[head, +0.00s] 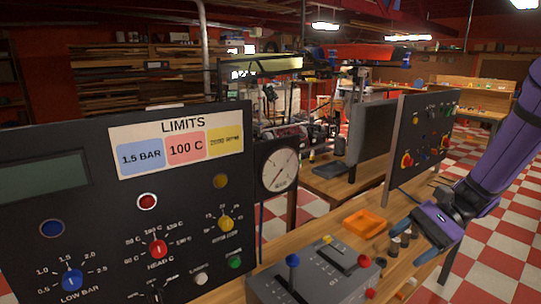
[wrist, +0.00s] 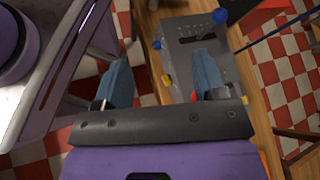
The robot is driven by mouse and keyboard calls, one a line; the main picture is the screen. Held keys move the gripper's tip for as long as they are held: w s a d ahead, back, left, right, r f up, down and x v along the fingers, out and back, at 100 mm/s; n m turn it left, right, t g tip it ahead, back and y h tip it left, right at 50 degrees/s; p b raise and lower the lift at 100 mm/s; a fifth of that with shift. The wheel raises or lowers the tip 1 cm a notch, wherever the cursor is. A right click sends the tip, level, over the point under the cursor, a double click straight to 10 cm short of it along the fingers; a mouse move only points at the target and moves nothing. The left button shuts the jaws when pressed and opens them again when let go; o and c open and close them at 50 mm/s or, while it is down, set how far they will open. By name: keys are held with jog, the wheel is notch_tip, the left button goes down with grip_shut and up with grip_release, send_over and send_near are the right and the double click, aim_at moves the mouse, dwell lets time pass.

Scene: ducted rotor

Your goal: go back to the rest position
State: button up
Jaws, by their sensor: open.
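My gripper (head: 408,228) hangs at the right end of the bench in the head view, at the end of my purple arm. In the wrist view its two blue-grey fingers (wrist: 163,78) stand wide apart with nothing held between them. Beyond the fingers lies a grey lever box (wrist: 185,62) with a blue-knobbed lever. The same grey lever box (head: 318,276) stands at the front of the bench in the head view. Some small dark pieces stand on the bench close to my gripper; the fingertips are hard to make out there.
A dark control panel (head: 85,235) with knobs and a LIMITS sign fills the left. A round gauge (head: 278,169) is beside it. An orange tray (head: 364,224) lies on the wooden bench. A second panel (head: 420,130) stands behind my arm. Checkered floor (head: 505,240) is open at right.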

jog(key=s+d+r+n+t+h, duration=0.1)
jog(key=s+r+n+t+h, duration=0.7)
jog(key=s+r, duration=0.7)
notch_tip(320, 180, up, 2)
jog(key=n+h, duration=0.2)
jog(key=h, duration=0.1)
jog(key=shift+s+d+n+h, duration=0.25)
jog(key=shift+s+n+h, duration=0.05)
jog(key=shift+n+h, duration=0.1)
dwell(1.3)
